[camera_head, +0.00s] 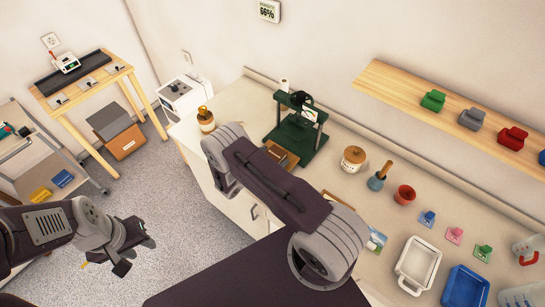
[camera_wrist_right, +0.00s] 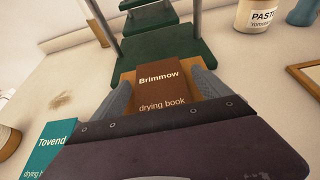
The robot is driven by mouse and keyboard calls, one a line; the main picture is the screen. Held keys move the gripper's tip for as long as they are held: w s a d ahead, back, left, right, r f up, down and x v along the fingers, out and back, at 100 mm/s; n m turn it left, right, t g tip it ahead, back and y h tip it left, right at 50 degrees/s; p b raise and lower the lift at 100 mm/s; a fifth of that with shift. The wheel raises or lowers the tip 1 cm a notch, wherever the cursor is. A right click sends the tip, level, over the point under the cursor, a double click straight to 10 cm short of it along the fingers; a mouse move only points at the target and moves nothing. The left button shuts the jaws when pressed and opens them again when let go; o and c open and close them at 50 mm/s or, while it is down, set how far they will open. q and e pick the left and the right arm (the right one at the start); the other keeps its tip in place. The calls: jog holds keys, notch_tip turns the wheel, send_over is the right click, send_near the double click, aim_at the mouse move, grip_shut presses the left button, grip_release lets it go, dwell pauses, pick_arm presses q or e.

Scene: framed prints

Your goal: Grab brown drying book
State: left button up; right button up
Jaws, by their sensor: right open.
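The brown drying book (camera_wrist_right: 168,85), labelled "Brimmow drying book", lies on a light wooden board at the green press in the right wrist view. In the head view, the brown book (camera_head: 283,155) shows partly beyond my right arm. My right gripper (camera_wrist_right: 160,92) is open, with one grey finger on each side of the book. Whether the fingers touch it I cannot tell. The right gripper is hidden behind its arm in the head view. My left gripper (camera_head: 130,250) hangs over the floor at the left, and its jaw state is unclear.
The green press (camera_head: 297,130) stands at the counter's back. A teal "Tovend" drying book (camera_wrist_right: 52,148) lies left of my right gripper. A paste jar (camera_head: 353,159), a red pot (camera_head: 404,194), a white tray (camera_head: 417,265) and a blue tray (camera_head: 465,288) stand to the right.

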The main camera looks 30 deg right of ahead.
aim_at(274, 157)
jog(key=shift+a+r, duration=0.1)
jog(key=shift+a, duration=0.05)
jog(key=c, duration=1.8)
jog(key=shift+o, duration=0.2)
jog(key=shift+s+d+r+b, duration=0.15)
jog(key=shift+r+b, duration=0.15)
jog(key=shift+r, duration=0.8)
jog(key=shift+s+d+r+b, duration=0.15)
jog(key=shift+r+b, duration=0.1)
jog(key=shift+r, duration=0.85)
jog(key=s+d+r+b, duration=0.1)
jog(key=s+d+r, duration=0.2)
jog(key=s+r, duration=0.3)
jog(key=s, duration=0.4)
jog(key=shift+s+d+r, duration=0.25)
jog(key=shift+d+r, duration=0.05)
